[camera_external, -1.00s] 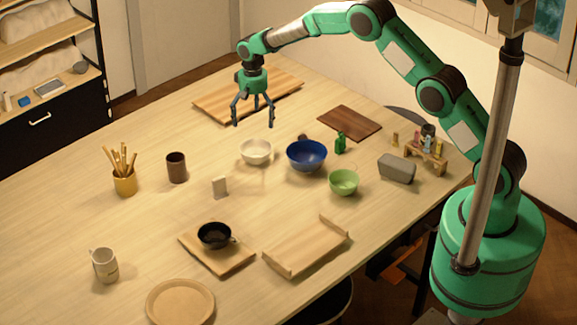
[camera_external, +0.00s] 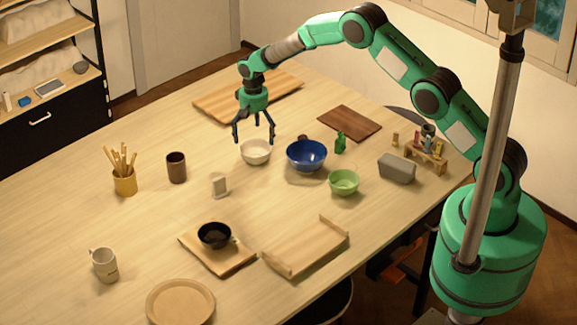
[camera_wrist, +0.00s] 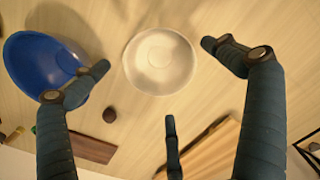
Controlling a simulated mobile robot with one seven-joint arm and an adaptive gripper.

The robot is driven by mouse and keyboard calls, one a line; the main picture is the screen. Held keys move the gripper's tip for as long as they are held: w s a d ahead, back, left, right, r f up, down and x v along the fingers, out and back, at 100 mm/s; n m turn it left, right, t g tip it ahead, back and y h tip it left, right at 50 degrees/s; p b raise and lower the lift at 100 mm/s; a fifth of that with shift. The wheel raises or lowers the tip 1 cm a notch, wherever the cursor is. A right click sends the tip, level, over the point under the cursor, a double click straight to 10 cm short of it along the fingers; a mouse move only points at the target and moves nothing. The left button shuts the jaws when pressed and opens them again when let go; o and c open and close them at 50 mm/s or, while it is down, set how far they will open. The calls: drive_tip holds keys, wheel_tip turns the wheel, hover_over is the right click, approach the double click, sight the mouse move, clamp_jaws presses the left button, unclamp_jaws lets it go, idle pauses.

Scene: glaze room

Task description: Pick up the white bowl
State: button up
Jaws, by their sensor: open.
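The white bowl (camera_external: 256,153) stands upright on the wooden table, left of the blue bowl (camera_external: 306,156). My gripper (camera_external: 254,139) is open and empty just above the white bowl, its fingers spread and pointing down. In the wrist view the white bowl (camera_wrist: 160,61) lies ahead of the fingers, toward the top of the picture between the two side fingers. The third finger shows below it. The bowl looks empty. No finger visibly grips it.
The blue bowl also shows in the wrist view (camera_wrist: 40,66), close to the left finger. Wooden boards (camera_external: 349,123) lie behind.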

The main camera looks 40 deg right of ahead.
sight(256, 149)
drive_tip(key=shift+f, duration=0.75)
drive_tip(key=shift+f, duration=0.15)
drive_tip(key=shift+d+f+p, duration=0.1)
drive_tip(key=shift+f+p, duration=0.55)
drive_tip(key=shift+f, duration=1.8)
drive_tip(key=c, duration=1.2)
drive_tip(key=shift+o, duration=0.2)
drive_tip(key=shift+w+r, duration=0.1)
wheel_tip(256, 149, up, 10)
drive_tip(key=b, duration=0.1)
